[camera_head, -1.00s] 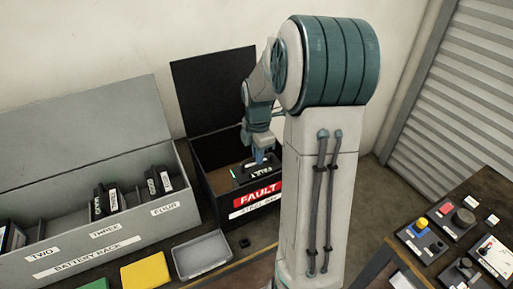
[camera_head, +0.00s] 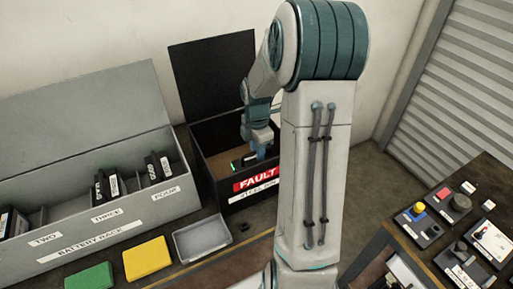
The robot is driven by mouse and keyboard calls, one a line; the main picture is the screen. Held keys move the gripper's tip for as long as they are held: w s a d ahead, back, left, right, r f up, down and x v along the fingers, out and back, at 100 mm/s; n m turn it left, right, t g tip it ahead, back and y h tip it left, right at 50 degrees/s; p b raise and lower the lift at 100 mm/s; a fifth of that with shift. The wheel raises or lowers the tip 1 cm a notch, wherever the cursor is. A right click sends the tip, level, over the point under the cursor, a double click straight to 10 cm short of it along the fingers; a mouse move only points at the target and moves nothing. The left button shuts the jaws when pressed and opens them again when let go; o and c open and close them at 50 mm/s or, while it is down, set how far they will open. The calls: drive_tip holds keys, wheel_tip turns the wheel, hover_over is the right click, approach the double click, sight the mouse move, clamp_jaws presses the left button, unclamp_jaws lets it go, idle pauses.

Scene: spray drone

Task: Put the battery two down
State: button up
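A dark battery (camera_head: 243,164) with a small green light lies inside the black box labelled FAULT (camera_head: 222,191), whose lid stands open. My gripper (camera_head: 262,154) points down into this box at the battery. Its fingertips are hidden by the box wall and my arm, so I cannot see whether they grip the battery. Dark batteries stand at THREE (camera_head: 107,186) and FOUR (camera_head: 158,168). Another dark battery (camera_head: 12,222) stands near TWO at the left picture edge.
A grey tray (camera_head: 203,238), a yellow block (camera_head: 147,259) and a green block (camera_head: 90,277) lie in front of the rack. A small black piece (camera_head: 244,226) lies by the tray. A bench with control boxes (camera_head: 420,226) stands at the right.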

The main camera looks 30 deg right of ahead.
wheel_tip(320, 180, up, 11)
drive_tip(key=s+a+r+m+t, duration=0.3)
drive_tip(key=s+a+m, duration=1)
drive_tip(key=s+m, duration=0.5)
drive_tip(key=shift+a+b, duration=0.35)
drive_tip(key=shift+a, duration=0.05)
